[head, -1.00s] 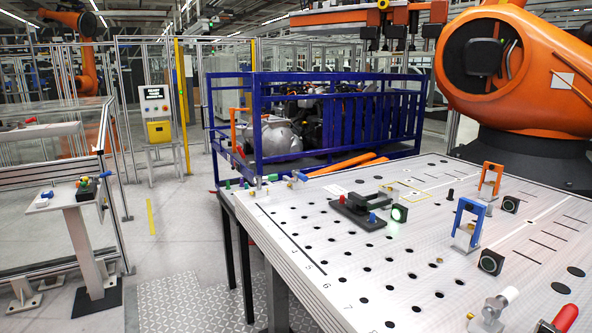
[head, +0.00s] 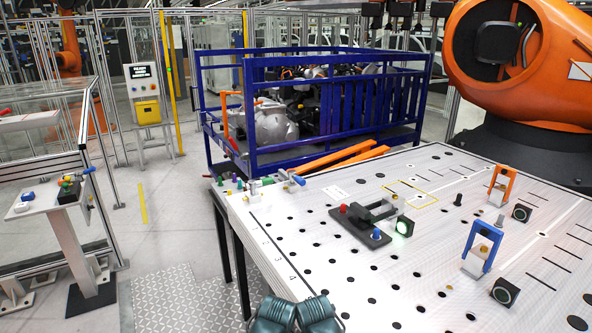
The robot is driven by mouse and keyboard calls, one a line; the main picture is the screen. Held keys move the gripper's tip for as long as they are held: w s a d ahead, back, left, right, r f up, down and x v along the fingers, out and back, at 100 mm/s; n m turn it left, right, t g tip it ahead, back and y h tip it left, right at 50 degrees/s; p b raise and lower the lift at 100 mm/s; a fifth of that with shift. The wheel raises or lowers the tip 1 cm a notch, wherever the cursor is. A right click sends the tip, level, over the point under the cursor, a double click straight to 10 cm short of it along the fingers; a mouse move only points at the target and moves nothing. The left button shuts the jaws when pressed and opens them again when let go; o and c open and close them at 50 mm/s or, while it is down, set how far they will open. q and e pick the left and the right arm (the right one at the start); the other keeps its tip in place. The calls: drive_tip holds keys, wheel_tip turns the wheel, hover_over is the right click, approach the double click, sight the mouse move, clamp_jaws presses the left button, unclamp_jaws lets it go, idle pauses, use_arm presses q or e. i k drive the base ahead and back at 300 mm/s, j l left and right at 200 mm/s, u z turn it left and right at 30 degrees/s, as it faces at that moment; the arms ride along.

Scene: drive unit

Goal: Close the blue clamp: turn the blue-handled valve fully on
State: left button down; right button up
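The blue clamp (head: 482,246), an upright blue frame on a pale metal base, stands on the right part of the perforated table (head: 345,285). A blue lever handle (head: 292,178) sits on a small valve assembly at the table's far left edge. Another blue lever (head: 90,170) sticks up on the small pedestal at the left. How far either lever is turned is too small to tell. Two dark teal ribbed parts (head: 295,313), apparently mine, show at the bottom edge. No gripper fingertips are visible.
A black fixture (head: 362,222) with red and blue knobs stands mid-table beside a lit green indicator (head: 404,227). An unlit round indicator (head: 505,292) is near the blue clamp. An orange clamp (head: 503,183) stands behind it. A blue railed cart (head: 320,110) is beyond the table. The table's front left is clear.

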sight(294, 176)
drive_tip(key=i+j+u, duration=0.1)
drive_tip(key=i+j, duration=0.2)
drive_tip(key=i, duration=0.15)
drive_tip(key=i+j+u, duration=0.1)
drive_tip(key=i+j, duration=0.2)
drive_tip(key=i+j+u, duration=0.1)
drive_tip(key=i, duration=0.45)
drive_tip(key=j, duration=0.1)
